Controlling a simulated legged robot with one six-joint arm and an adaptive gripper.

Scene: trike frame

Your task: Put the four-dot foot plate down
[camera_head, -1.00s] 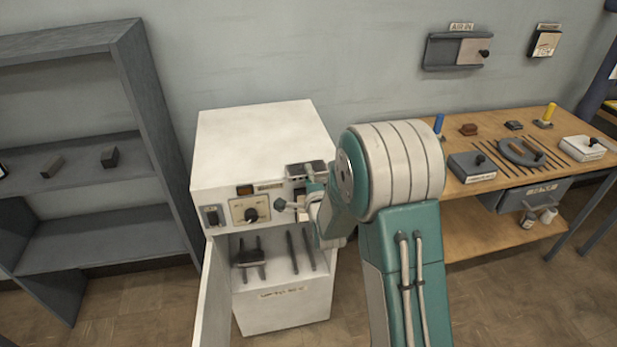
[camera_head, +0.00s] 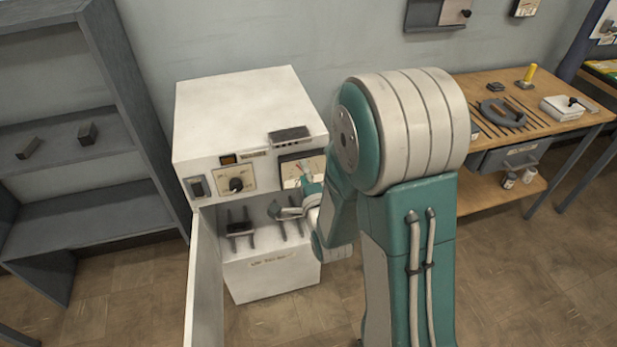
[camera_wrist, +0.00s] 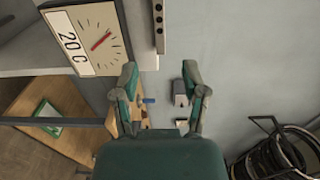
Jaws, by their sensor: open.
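Inside the cabinet, a dark block (camera_head: 241,229) rests across a pair of dark rods at the left. It may be the foot plate, but no dots are readable on it. My gripper is to its right and apart from it.
The cabinet door (camera_head: 204,275) stands open at the left. The dial gauge (camera_wrist: 87,38) is close in the wrist view. A grey shelf (camera_head: 90,215) stands left, a wooden workbench (camera_head: 548,122) right. My arm hides part of the cabinet's right side. Floor in front is clear.

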